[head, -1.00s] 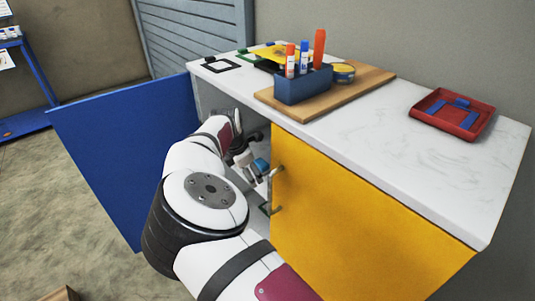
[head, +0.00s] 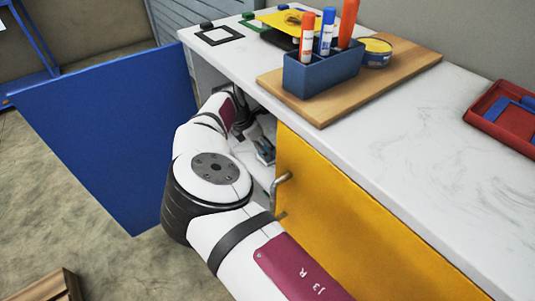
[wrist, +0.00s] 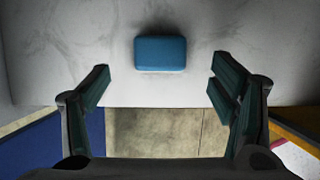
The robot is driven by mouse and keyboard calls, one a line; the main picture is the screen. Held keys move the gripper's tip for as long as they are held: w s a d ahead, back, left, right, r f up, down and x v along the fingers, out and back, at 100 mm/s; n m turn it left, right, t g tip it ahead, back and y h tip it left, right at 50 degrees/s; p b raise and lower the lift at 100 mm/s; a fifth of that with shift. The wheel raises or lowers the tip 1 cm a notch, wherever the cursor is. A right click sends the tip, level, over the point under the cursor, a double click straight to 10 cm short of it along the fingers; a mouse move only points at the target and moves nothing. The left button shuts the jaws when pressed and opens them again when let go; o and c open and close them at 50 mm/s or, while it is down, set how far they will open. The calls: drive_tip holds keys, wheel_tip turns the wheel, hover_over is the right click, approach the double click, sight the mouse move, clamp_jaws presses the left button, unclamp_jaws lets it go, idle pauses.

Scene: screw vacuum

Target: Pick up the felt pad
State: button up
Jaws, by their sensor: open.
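A blue, rounded rectangular pad (wrist: 160,54), which I take to be the felt pad, lies on the pale marbled cabinet floor (wrist: 60,45) in the wrist view. My gripper (wrist: 161,84) is open, with one dark green finger to the left and one to the right. The pad is centred between the fingers' lines, a little beyond the tips, and touches neither. In the head view my gripper (head: 264,147) is inside the cabinet, partly hidden. I cannot make out the pad clearly there.
The blue door (head: 110,140) stands open on the left and the yellow door (head: 350,215) with its handle (head: 283,188) is on the right. The white countertop (head: 420,130) above carries a wooden board (head: 400,75), a blue pen holder (head: 322,76) and a red tray (head: 505,125).

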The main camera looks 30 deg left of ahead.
drive_tip(key=b+x, duration=0.1)
drive_tip(key=x, duration=0.4)
drive_tip(key=shift+w+f+b, duration=0.1)
drive_tip(key=shift+f+b, duration=0.2)
drive_tip(key=shift+f, duration=0.05)
drive_tip(key=c, duration=1.2)
